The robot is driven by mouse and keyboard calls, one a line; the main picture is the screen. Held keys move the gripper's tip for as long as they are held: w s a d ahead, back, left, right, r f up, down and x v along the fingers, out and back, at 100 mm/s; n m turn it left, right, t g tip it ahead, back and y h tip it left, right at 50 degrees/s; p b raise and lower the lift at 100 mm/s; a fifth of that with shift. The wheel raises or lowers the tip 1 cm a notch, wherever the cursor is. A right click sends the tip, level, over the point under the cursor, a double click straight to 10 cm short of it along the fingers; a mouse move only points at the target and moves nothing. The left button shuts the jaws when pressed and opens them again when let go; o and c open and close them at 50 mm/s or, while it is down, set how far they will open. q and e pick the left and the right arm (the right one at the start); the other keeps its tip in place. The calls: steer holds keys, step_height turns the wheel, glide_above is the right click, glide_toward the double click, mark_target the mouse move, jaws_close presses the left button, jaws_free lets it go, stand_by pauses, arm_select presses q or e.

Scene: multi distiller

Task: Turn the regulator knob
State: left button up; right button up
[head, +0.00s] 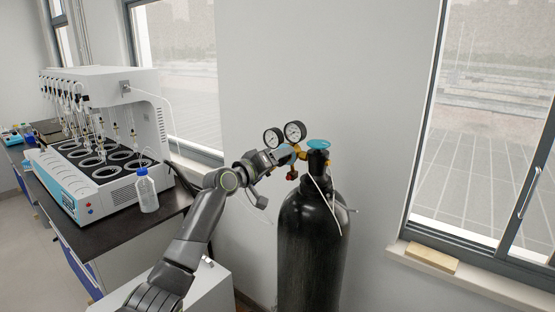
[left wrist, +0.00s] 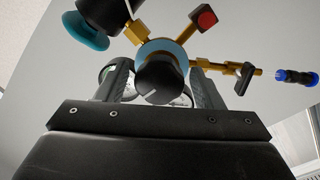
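The black regulator knob (left wrist: 160,80) shows in the left wrist view, with a pale line on its face. It sits between the two fingers of my left gripper (left wrist: 162,88), with small gaps beside it, so the gripper looks open around it. In the head view my left gripper (head: 277,154) reaches the regulator from the left, just below the gauges, and hides the knob. The regulator has two round gauges (head: 294,131) and brass fittings on top of the black gas cylinder (head: 308,245). My right gripper is not in view.
A blue valve handwheel (head: 319,144) tops the cylinder. A red part (left wrist: 206,17) and a brass outlet (left wrist: 228,69) lie close to my fingers. A white distiller (head: 110,145) and a blue-capped bottle (head: 147,192) stand on the bench at left. The wall is behind.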

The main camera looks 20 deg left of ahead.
arm_select(q)
steer(key=c, duration=0.8)
steer(key=shift+c, duration=0.2)
